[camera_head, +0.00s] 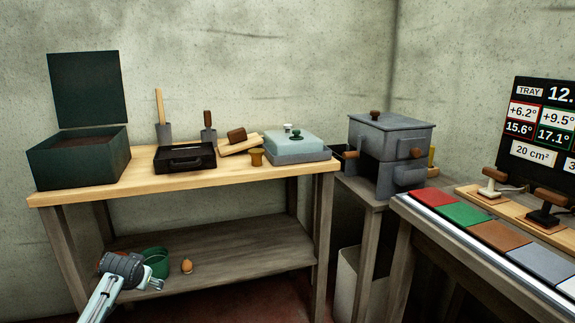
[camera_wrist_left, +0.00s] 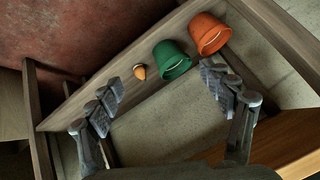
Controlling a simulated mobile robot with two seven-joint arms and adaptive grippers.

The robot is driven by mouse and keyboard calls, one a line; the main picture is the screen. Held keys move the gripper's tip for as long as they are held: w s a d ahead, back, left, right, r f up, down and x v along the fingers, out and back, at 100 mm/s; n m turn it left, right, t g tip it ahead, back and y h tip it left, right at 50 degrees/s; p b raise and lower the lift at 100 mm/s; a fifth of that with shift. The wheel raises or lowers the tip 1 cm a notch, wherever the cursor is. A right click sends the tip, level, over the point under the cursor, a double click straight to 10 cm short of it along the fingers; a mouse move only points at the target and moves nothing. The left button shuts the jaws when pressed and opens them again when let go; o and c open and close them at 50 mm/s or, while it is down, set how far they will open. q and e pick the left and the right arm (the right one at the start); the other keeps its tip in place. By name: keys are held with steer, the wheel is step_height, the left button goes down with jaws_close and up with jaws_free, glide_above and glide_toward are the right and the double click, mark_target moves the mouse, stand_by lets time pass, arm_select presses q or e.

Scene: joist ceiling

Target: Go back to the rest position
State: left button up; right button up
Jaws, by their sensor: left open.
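My left gripper (camera_head: 150,284) comes in from the lower left in the head view, in front of the lower shelf of the wooden bench. In the left wrist view its two fingers (camera_wrist_left: 163,92) are spread apart with nothing between them but the view of the shelf. A green pot (camera_head: 156,262) stands on the shelf behind the gripper; it also shows in the left wrist view (camera_wrist_left: 171,62). A small brown bulb (camera_head: 187,266) lies beside it. My right gripper is in neither view.
The bench top (camera_head: 213,179) holds a dark green open box (camera_head: 80,160), a black case (camera_head: 185,158), hand tools and a pale green lidded box (camera_head: 292,146). A grey metal box (camera_head: 390,135) stands right. A table with coloured tiles (camera_head: 463,214) stands farther right. The shelf's right part is clear.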

arm_select(q)
steer(key=s+d+f+m+g+h, duration=0.1)
steer(key=s+d+f, duration=0.3)
steer(key=s+f, duration=0.5)
steer(key=s+d+f+g, duration=0.2)
steer(key=s+d+f, duration=0.1)
steer(key=s+f, duration=0.6)
steer(key=s+d+f+g, duration=0.1)
steer(key=s+d+f, duration=0.1)
steer(key=s, duration=0.8)
steer(key=s+d+f+g+h, duration=0.1)
steer(key=s+d+f, duration=0.1)
steer(key=s, duration=0.9)
steer(key=shift+d+f+h, duration=0.25)
steer(key=shift+d+h, duration=0.05)
steer(key=shift+d, duration=0.4)
steer(key=shift+c, duration=0.4)
